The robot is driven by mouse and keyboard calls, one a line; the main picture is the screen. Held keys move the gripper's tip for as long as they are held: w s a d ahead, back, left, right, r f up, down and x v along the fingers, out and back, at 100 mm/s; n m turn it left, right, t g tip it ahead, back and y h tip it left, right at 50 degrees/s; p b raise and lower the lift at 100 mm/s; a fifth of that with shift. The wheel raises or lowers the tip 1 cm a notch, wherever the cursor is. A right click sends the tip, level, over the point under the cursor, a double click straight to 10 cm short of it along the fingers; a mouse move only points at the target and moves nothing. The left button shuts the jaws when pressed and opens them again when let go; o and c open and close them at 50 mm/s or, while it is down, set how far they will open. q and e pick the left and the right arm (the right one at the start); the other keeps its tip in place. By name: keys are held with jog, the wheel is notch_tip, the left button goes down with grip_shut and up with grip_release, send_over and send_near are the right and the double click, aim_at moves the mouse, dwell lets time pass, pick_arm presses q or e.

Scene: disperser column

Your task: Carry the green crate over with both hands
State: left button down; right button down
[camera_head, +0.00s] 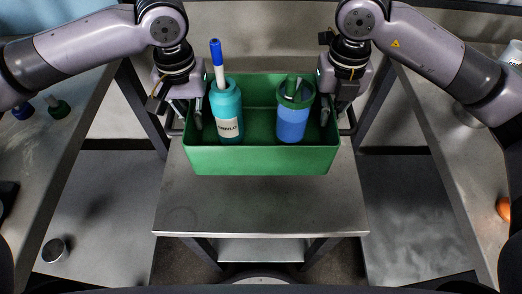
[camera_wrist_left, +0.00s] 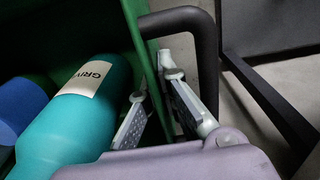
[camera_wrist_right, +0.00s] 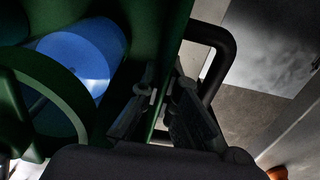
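The green crate (camera_head: 262,160) is upright over the middle metal table and level; I cannot tell whether its base touches the table. A teal bottle (camera_head: 228,112) with a blue-capped marker (camera_head: 217,62) behind it and a blue jar with a green ring lid (camera_head: 292,122) stand inside. My left gripper (camera_head: 197,112) is at the left wall, one finger inside and one outside, shut on it; its fingers show in the left wrist view (camera_wrist_left: 155,90). My right gripper (camera_head: 331,105) straddles the right wall likewise, closed on it, as the right wrist view shows (camera_wrist_right: 153,95). Black side handles (camera_wrist_left: 205,45) lie outside.
The metal table (camera_head: 260,210) is clear in front of the crate. Side counters flank it, with small bottles (camera_head: 58,107) at left and an orange object (camera_head: 503,208) at right. A small round item (camera_head: 55,250) lies low at left.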

aim_at(200, 138)
pick_arm(q)
jog(key=shift+a+f, duration=0.1)
jog(key=shift+f, duration=0.1)
pick_arm(e)
jog(key=shift+d+f, duration=0.1)
jog(key=shift+f, duration=0.05)
